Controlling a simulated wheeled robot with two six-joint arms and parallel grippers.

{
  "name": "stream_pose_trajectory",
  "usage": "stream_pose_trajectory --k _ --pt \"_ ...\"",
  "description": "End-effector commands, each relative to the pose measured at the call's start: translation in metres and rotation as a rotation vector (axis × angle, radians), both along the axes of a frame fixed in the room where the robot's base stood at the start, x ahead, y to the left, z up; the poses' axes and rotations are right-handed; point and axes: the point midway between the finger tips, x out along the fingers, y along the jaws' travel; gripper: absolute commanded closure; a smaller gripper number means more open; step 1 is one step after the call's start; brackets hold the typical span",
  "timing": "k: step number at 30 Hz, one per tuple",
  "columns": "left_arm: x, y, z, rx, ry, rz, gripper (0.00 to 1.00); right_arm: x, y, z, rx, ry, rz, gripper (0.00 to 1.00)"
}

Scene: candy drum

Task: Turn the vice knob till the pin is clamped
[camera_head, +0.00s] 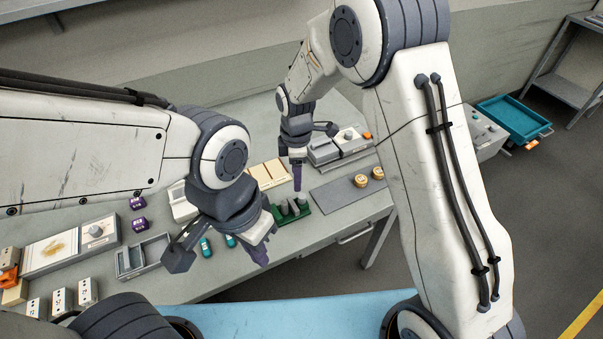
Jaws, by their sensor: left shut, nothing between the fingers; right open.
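A small green fixture with grey upright blocks (304,209) stands near the table's front edge; it may be the vice, but I cannot tell for sure. I cannot make out its knob or a pin; my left gripper partly covers that area. My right gripper (297,181) is open, pointing down above the table just behind the green fixture. Neither gripper visibly touches it.
A grey box with a round dial (346,134) stands at the back right. A grey mat (334,194) holds two round yellowish pieces. Purple blocks (138,203), teal cylinders (206,247) and a grey tray (153,265) lie left. A blue tray (515,117) stands far right.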

Motion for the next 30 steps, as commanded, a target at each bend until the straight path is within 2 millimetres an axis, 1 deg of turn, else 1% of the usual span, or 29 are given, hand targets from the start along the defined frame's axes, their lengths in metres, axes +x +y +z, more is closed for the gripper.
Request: stream_pose_trajectory --k 1,3,7,11,14,21,24,30 --pt "0.0 0.0 0.017 0.0 0.0 0.0 1.0 0.011 -0.006 -0.001 -0.005 0.006 0.044 0.38" --pt "0.0 0.0 0.023 0.0 0.0 0.0 1.0 0.022 -0.011 -0.01 -0.009 0.006 0.103 0.38" --pt "0.0 0.0 0.027 0.001 0.001 0.0 1.0 0.032 -0.017 -0.021 -0.012 0.006 0.164 0.38" --pt "0.0 0.0 0.03 0.001 0.001 -0.001 1.0 0.034 -0.018 -0.032 -0.012 0.007 0.176 0.38" --pt "0.0 0.0 0.036 0.001 0.001 -0.001 1.0 0.033 -0.018 -0.046 -0.013 0.009 0.175 0.38" --pt "0.0 0.0 0.053 0.001 0.0 -0.004 1.0 0.032 -0.017 -0.089 -0.013 0.01 0.174 0.38" --pt "0.0 0.0 0.059 0.0 0.0 -0.005 1.0 0.032 -0.017 -0.105 -0.013 0.008 0.174 0.38" --pt "0.0 0.0 0.064 0.0 -0.001 -0.006 1.0 0.033 -0.017 -0.124 -0.012 0.006 0.174 0.38"
